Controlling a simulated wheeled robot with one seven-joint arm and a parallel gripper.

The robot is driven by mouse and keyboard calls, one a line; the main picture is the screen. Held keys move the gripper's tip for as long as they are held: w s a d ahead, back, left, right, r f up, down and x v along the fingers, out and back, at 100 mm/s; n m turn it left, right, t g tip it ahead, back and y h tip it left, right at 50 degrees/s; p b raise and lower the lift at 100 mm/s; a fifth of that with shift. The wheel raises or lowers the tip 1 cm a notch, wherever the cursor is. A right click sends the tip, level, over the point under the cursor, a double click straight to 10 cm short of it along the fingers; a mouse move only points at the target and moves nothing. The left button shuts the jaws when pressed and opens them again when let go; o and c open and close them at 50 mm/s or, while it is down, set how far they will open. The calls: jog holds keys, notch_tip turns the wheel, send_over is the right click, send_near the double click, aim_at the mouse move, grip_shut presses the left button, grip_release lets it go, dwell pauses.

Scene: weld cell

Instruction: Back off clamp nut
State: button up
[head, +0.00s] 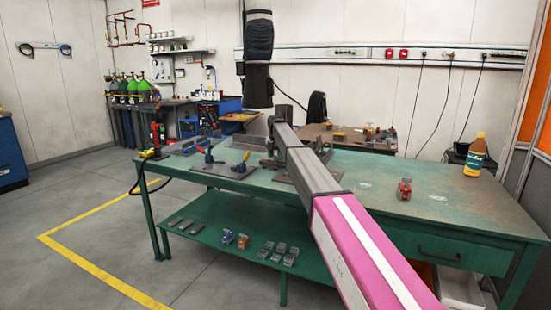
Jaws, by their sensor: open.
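My arm reaches from the lower right over the green workbench (450,195), with its far end above the middle of the bench. My gripper is hidden behind my own arm links, so I cannot make out its jaws. A dark fixture plate (283,178) lies partly behind the arm, with dark metal parts on it. No clamp nut can be told apart there. To the left, another plate (225,170) carries small blue clamps (209,158) with red handles. Whether the clamp nut is on either plate is too small to tell.
A red-and-grey tool (404,189) and a yellow bottle (475,155) stand on the right of the bench. A red torch-like tool (155,138) is at the left end. The lower shelf (205,210) holds several metal parts.

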notch_tip(320, 180, up, 10)
jog(key=shift+f, duration=0.25)
jog(key=shift+r, duration=0.35)
jog(key=shift+s, duration=0.1)
